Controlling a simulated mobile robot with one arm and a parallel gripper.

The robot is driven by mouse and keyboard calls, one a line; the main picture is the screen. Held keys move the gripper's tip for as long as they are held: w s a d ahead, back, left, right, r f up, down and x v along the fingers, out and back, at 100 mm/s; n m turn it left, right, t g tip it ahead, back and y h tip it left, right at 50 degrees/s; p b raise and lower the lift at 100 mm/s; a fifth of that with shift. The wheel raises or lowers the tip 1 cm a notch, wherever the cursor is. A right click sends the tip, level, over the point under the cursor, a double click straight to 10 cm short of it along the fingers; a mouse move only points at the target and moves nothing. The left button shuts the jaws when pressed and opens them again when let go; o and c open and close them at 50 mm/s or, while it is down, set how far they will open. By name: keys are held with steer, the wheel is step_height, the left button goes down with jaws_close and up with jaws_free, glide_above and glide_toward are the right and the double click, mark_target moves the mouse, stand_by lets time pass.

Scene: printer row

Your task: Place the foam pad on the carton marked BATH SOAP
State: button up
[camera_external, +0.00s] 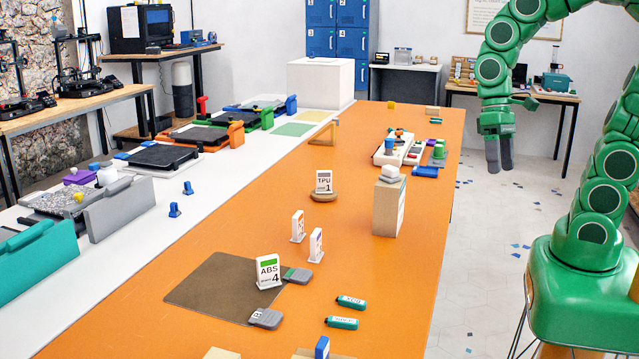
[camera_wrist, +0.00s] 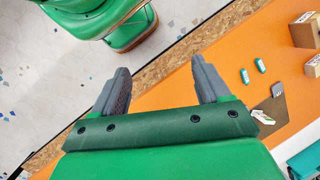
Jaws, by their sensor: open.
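My gripper (camera_external: 499,168) hangs over the floor to the right of the orange table, fingers down, apart from everything. In the wrist view my gripper (camera_wrist: 160,66) is open, with nothing between its fingers. A tan carton (camera_external: 386,208) stands upright near the table's right edge, with a small pale piece (camera_external: 392,172) on top. I cannot tell whether that piece is the foam pad. Tan boxes (camera_wrist: 303,32) also show at the right edge of the wrist view. No BATH SOAP lettering is readable, and I cannot pick out the foam pad for certain.
The orange table (camera_external: 250,205) carries upright label cards, a brown mat (camera_external: 210,285), two green cylinders (camera_external: 342,322) and a white tray (camera_external: 398,150) of small parts. A white box (camera_external: 320,83) stands at the far end. The table's middle has bare stretches.

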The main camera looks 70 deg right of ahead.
steer(key=s+d+n+h, duration=0.2)
steer(key=s+n+h, duration=0.1)
steer(key=s, duration=0.3)
steer(key=shift+s+r+n, duration=0.3)
steer(key=shift+s+n, duration=0.1)
steer(key=shift+n, duration=0.5)
stand_by(0.3)
